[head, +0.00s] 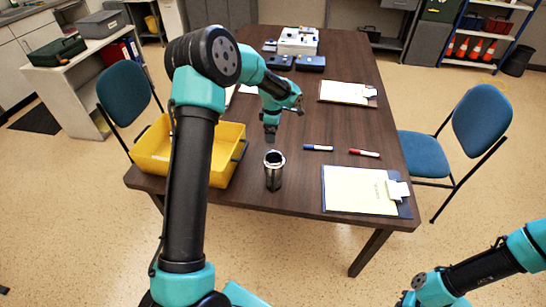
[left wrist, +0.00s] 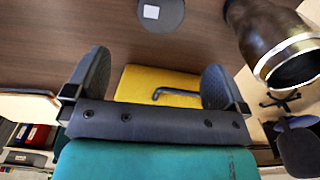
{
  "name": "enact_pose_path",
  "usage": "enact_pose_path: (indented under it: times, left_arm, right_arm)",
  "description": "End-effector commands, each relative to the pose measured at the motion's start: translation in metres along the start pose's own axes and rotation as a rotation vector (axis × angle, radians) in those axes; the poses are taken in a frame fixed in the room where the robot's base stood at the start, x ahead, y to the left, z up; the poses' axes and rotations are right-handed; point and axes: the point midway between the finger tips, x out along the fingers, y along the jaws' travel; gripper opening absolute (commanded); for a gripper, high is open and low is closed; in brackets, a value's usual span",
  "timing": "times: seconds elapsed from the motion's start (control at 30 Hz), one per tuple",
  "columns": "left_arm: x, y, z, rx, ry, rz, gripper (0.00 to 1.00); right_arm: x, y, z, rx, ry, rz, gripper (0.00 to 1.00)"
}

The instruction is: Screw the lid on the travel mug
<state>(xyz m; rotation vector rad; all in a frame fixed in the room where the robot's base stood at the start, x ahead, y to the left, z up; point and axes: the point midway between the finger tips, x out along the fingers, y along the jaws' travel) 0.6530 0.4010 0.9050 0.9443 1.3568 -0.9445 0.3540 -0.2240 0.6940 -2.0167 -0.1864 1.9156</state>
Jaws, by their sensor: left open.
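The travel mug (head: 273,172) is a dark metallic cup standing upright and open-topped near the table's front edge. In the left wrist view the mug (left wrist: 262,28) is at the upper right, its shiny rim showing. A flat dark round disc, seemingly the lid (left wrist: 172,12), lies on the table at the top of that view, apart from the mug. I cannot make it out in the head view. My left gripper (head: 270,130) is above the table just behind the mug. Its fingers are spread and empty in the left wrist view (left wrist: 153,88). My right gripper is out of view.
A yellow bin (head: 153,152) stands left of the mug. A blue marker (head: 318,148), a red marker (head: 364,153) and a clipboard (head: 355,192) lie to the right. Another clipboard (head: 343,93) and a white device (head: 298,41) are farther back. Blue chairs flank the table.

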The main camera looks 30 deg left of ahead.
Motion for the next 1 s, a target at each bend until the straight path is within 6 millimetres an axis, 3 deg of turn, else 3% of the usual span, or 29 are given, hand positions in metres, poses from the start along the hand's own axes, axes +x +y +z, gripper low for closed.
enact_pose_path:
  times: [0.3,0.47,1.0]
  left_arm:
    - [0.056,-0.001,0.0,0.001,0.001,-0.004,1.0]
    - [0.078,-0.001,0.0,0.001,0.0,-0.002,1.0]
    - [0.091,-0.001,0.0,0.001,0.0,-0.001,1.0]
  right_arm:
    - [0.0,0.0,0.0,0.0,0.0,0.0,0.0]
    - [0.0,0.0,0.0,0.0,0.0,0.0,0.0]
    - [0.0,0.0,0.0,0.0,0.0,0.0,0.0]
